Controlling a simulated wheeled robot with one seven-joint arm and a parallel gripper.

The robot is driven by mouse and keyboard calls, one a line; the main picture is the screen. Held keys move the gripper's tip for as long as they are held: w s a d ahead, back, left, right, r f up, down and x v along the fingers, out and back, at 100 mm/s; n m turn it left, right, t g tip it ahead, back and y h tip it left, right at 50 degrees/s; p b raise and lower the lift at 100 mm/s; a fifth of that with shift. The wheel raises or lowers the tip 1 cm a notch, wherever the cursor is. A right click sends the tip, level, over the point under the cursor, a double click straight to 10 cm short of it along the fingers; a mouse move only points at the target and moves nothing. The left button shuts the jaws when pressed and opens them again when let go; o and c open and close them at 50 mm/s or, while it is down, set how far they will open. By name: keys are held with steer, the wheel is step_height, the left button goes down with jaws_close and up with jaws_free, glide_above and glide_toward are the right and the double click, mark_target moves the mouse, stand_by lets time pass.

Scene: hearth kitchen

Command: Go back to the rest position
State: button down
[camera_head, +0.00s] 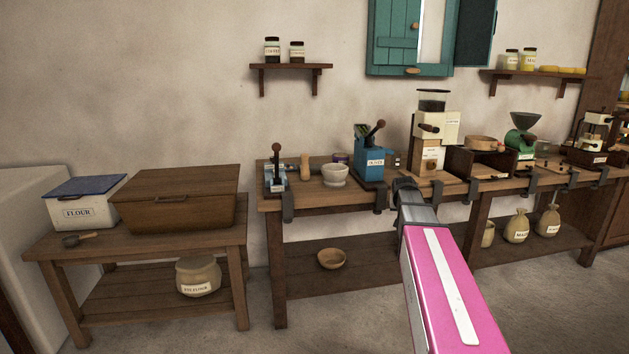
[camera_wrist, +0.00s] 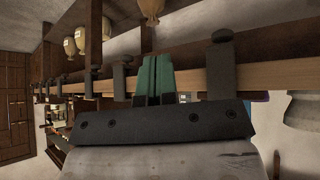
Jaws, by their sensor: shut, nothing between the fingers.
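My gripper shows in the wrist view with its two green fingers (camera_wrist: 155,80) together and nothing between them. The fingers are in front of the wooden workbench edge (camera_wrist: 190,78). In the head view my pink arm reaches from the lower right toward the front of the long workbench (camera_head: 325,197); the fingers are not clearly visible there. I cannot tell whether the gripper touches the bench.
The bench holds a white mortar (camera_head: 335,175), a blue machine (camera_head: 370,158), a cream grinder (camera_head: 434,140) and a green grinder (camera_head: 522,139). Dark clamps (camera_head: 287,206) stick out along its front edge. A low table (camera_head: 60,258) stands left. Floor in front is clear.

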steer(key=s+a+f+n+g+y, duration=0.1)
steer(key=s+a+f+g, duration=0.1)
steer(key=s+a+f, duration=0.3)
steer(key=s+a+f+n+g+y, duration=0.1)
steer(key=s+a+f+g, duration=0.1)
steer(key=s+a+f, duration=0.3)
steer(key=s+a+f+n+g, duration=0.1)
steer(key=s+a+f, duration=0.4)
steer(key=s+f, duration=0.6)
steer(key=s+g, duration=0.1)
steer(key=s, duration=0.7)
steer(key=shift+s+a+f+g+y, duration=0.15)
steer(key=shift+a+g+y, duration=0.15)
steer(key=shift+g+y, duration=0.1)
steer(key=shift+a, duration=0.1)
